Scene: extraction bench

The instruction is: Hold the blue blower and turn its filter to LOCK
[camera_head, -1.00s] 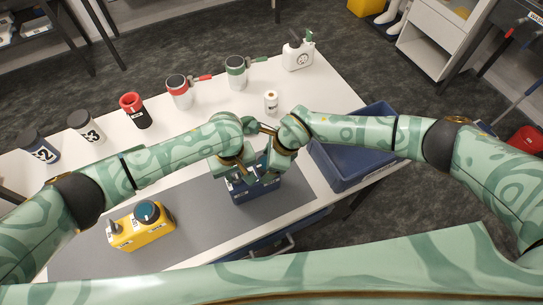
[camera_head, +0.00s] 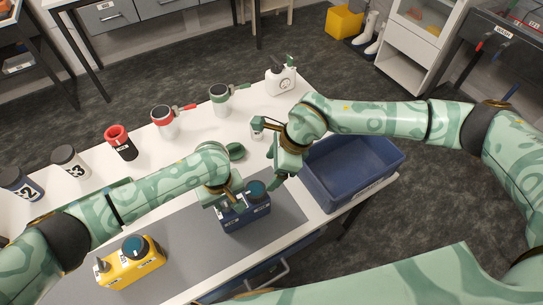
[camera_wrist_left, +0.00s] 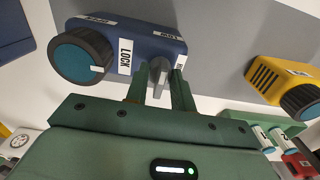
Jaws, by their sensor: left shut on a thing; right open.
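The blue blower (camera_head: 246,215) stands on the grey mat, with its teal filter (camera_head: 257,190) on top. In the left wrist view, the blower (camera_wrist_left: 150,40) shows a LOCK label (camera_wrist_left: 125,56) beside the black-rimmed filter (camera_wrist_left: 82,58). The filter's white mark is on the side facing LOCK, slightly below the label in the picture. My left gripper (camera_head: 230,199) is shut on the blower's grey upright part (camera_wrist_left: 157,70), between its fingers in the wrist view. My right gripper (camera_head: 277,178) is open, just right of the filter and apparently apart from it.
A yellow blower (camera_head: 130,264) stands on the mat (camera_head: 195,255) at left. A blue bin (camera_head: 350,175) is right of my right gripper. A small white container (camera_head: 257,130), a dark green round object (camera_head: 236,151) and several canisters stand behind. Bare mat lies between the blowers.

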